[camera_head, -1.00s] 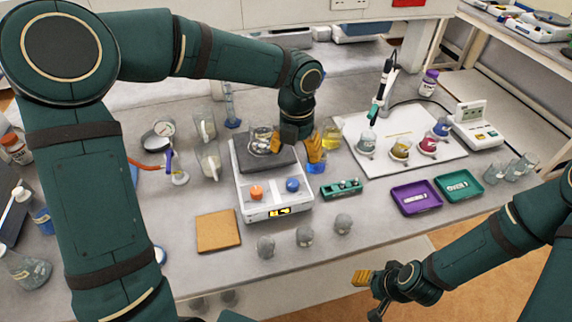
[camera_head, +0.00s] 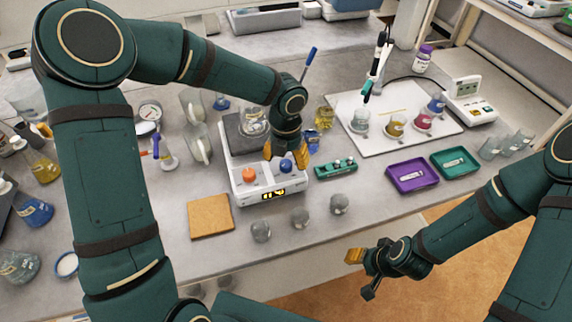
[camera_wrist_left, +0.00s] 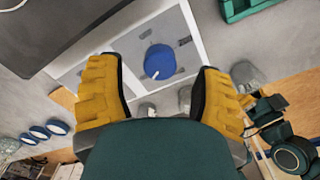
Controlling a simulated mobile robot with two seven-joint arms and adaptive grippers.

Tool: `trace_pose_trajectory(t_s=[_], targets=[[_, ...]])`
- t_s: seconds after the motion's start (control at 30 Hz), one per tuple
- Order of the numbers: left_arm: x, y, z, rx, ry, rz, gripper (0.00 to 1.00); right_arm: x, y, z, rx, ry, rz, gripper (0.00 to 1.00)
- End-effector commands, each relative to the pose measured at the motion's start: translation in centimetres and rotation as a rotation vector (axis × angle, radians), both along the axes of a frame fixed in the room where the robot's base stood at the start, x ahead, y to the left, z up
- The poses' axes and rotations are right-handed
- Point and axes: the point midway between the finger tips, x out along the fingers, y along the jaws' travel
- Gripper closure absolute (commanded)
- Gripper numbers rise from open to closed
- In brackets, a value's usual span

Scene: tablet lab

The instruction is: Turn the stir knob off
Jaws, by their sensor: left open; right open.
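A white hotplate stirrer (camera_head: 240,190) stands mid-bench with a dark top plate. On its front panel are an orange knob (camera_head: 249,175) and a blue knob (camera_head: 286,166); the lit display (camera_head: 273,194) sits below them. My left gripper (camera_head: 286,158) is open over the front panel at the blue knob. In the left wrist view the blue knob (camera_wrist_left: 159,62), with a white mark near its lower edge, lies between and beyond the open yellow fingers (camera_wrist_left: 155,95). I see no contact. My right gripper (camera_head: 363,273) is open and empty off the bench's front edge.
A glass beaker (camera_head: 254,122) stands on the hotplate. A green rack (camera_head: 336,168) is close to its right, and several grey round-topped items (camera_head: 300,217) stand in front. A cork pad (camera_head: 211,216) lies at front left. Purple (camera_head: 412,175) and green trays (camera_head: 455,163) lie right.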

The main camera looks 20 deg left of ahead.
Motion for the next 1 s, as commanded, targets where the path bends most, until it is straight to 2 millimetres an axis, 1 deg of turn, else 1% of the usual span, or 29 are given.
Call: trace_pose_trajectory(t_s=[0.03,0.1,0.2,0.53,0.57,0.6,0.67,0.7,0.73,0.77,1.0], targets=[[0.0,0.0,-0.8,-0.001,0.001,-0.001,0.34,-0.1,0.0,-0.2,0.000,0.002,0.002,0.53],[0.0,-0.1,-1.4,-0.001,0.001,-0.001,0.34,-0.1,0.0,-0.3,0.000,0.003,0.002,0.53],[0.0,0.0,-2.0,0.000,0.000,-0.002,0.34,-0.2,0.0,-0.4,0.001,0.004,0.004,0.53],[0.0,0.0,-2.2,0.000,-0.001,0.000,0.34,-0.2,0.1,-0.4,0.001,0.005,0.004,0.53],[0.0,0.0,-2.2,0.000,-0.001,0.000,0.36,-0.2,0.1,-0.4,0.001,0.005,0.004,0.53],[0.0,0.0,-2.2,0.000,-0.001,0.000,0.50,-0.2,0.1,-0.4,0.001,0.005,0.004,0.53],[0.0,0.0,-2.2,0.000,-0.001,0.000,0.71,-0.2,0.1,-0.4,0.001,0.005,0.004,0.53],[0.0,0.0,-2.2,0.000,-0.001,0.000,0.85,-0.2,0.1,-0.4,0.001,0.005,0.004,0.53],[0.0,0.0,-2.2,0.000,-0.001,0.000,0.95,-0.2,0.1,-0.4,0.001,0.005,0.004,0.53],[0.0,0.0,-2.2,0.000,-0.001,0.000,1.00,-0.2,0.1,-0.4,0.001,0.004,0.004,0.53],[0.0,0.0,-2.2,0.000,-0.001,0.010,1.00,-0.2,0.1,-0.4,0.001,0.004,0.004,0.53]])
